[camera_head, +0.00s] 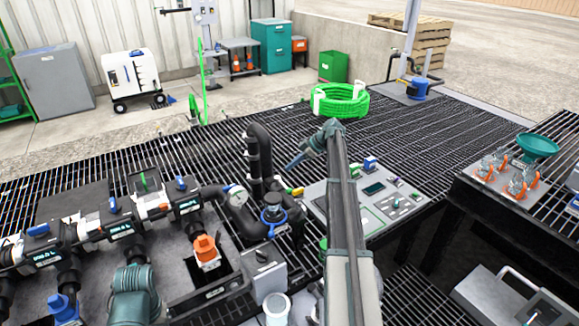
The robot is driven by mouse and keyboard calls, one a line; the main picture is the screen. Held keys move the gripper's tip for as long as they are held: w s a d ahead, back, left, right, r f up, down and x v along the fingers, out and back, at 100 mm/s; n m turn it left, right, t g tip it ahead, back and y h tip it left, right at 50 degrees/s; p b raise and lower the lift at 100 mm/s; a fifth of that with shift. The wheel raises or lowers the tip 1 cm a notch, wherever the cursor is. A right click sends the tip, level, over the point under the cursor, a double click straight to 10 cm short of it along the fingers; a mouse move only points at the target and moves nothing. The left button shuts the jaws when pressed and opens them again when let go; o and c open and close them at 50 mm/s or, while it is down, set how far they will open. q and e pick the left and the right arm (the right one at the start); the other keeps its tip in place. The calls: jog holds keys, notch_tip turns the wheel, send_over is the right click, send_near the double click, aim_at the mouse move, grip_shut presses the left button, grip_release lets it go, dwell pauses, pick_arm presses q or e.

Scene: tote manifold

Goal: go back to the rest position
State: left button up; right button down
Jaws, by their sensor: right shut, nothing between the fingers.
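My right arm reaches up from the bottom middle and bends left at its top. My right gripper (292,164) is shut and empty, in the air above the grated deck near the black pipes. It looks clear of the control panel (372,198), though the height gap is hard to judge. The manifold (120,228) stands at the left, with several valve units, blue caps and black pipes. A round gauge (237,195) and a blue-ringed fitting (273,213) sit right of it. I do not see my left gripper's fingers.
A coiled green hose (341,101) lies on the grating behind my right gripper. A side bench (490,190) at the right holds a green funnel (537,146) and orange-based fittings. A white wheeled unit (131,76) stands at the back left. Bare grating (430,130) lies right of the hose.

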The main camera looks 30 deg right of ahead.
jog(key=s+a+f+m+g+h+p, duration=0.1)
jog(key=s+a, duration=0.2)
jog(key=a, duration=0.8)
jog(key=s+a+m+g+p, duration=0.15)
jog(key=s+a, duration=0.25)
jog(key=a, duration=0.6)
jog(key=s+a+f+g+h, duration=0.1)
jog(key=s+a+g, duration=0.15)
jog(key=a, duration=0.85)
jog(key=s+a+r+m+h+p, duration=0.1)
jog(key=s+a+m+h, duration=0.1)
jog(key=s+a, duration=0.6)
jog(key=s+a+r+m+h+p, duration=0.1)
jog(key=s+a+h, duration=0.3)
jog(key=s+a, duration=0.5)
jog(key=s+m+p, duration=0.1)
jog(key=s, duration=0.7)
jog(key=shift+s, duration=0.25)
